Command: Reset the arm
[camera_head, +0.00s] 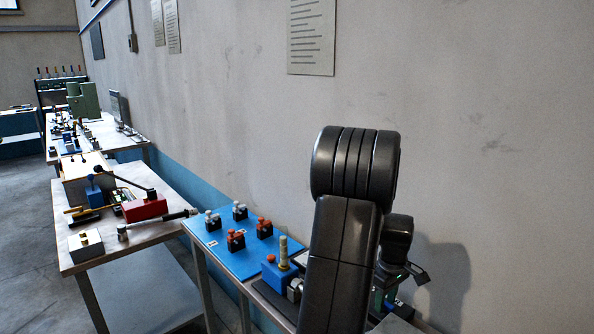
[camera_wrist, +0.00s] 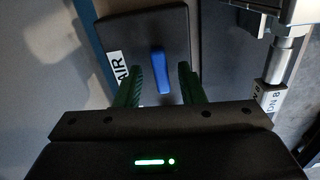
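My gripper (camera_wrist: 161,72) is open in the wrist view, its two green fingers apart. A blue lever (camera_wrist: 160,69) shows between the fingers on a dark panel (camera_wrist: 143,27), with visible gaps on both sides; I cannot tell how deep it lies between them. A white label reading "AIR" (camera_wrist: 116,69) is at the panel's left. In the head view my black arm rises at the right and hides much of the bench end. Only a little of the green gripper shows low behind it, and the lever is hidden there.
A blue board (camera_head: 212,236) with several small clamps lies left of my arm, beside a blue block with a threaded post (camera_head: 283,253). The grey wall (camera_head: 230,100) stands close behind. A metal pipe (camera_wrist: 279,64) is right of the gripper. Open floor (camera_head: 28,240) is at left.

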